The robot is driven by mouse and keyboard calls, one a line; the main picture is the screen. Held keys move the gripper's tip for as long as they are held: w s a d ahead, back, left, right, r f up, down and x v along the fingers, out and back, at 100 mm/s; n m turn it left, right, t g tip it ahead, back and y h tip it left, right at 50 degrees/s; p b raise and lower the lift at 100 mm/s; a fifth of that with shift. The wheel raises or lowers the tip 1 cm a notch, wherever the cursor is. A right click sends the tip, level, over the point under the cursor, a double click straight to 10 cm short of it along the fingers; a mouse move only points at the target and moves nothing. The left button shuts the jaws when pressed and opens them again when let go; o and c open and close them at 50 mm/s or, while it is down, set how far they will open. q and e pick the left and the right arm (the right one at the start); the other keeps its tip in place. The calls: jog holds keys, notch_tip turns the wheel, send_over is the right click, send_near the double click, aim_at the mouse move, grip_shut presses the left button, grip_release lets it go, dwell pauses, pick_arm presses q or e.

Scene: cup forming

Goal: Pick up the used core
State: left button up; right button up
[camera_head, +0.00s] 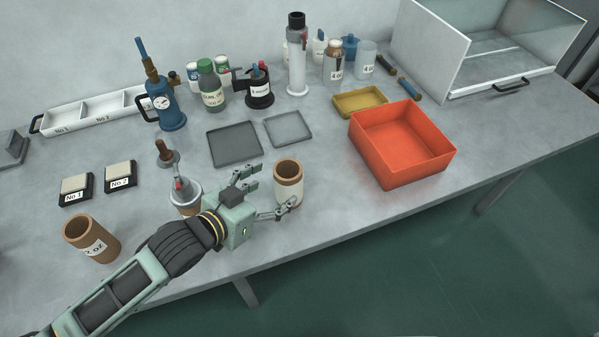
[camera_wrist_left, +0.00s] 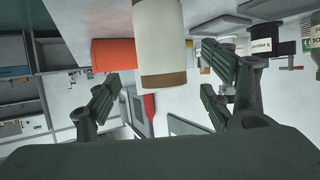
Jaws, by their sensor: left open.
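A brown tube with a wide white band (camera_head: 288,190), open at the top, stands upright on the table; it looks like the used core. My left gripper (camera_head: 273,188) is open beside it, with its fingers pointing toward it. In the left wrist view, which looks upside down, the white band with its brown edge (camera_wrist_left: 160,45) shows beyond and between the two spread fingers of the left gripper (camera_wrist_left: 162,78). I cannot tell whether a finger touches the tube. My right gripper is not in view.
A metal funnel-like piece (camera_head: 185,198) is close to my left gripper. The table's front edge is near.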

aim_at(278, 181)
pick_arm(q)
jog(key=w, duration=0.1)
jog(key=w+d+p, duration=0.2)
jog(key=shift+w+d+f, duration=0.15)
jog(key=shift+d+f, duration=0.05)
jog(key=shift+f, duration=0.05)
jog(key=shift+x, duration=1.4)
jog(key=shift+a+f, duration=0.1)
jog(key=shift+f, duration=0.1)
jog(key=c, duration=1.3)
jog(key=shift+r, duration=0.1)
jog(key=shift+c, duration=0.2)
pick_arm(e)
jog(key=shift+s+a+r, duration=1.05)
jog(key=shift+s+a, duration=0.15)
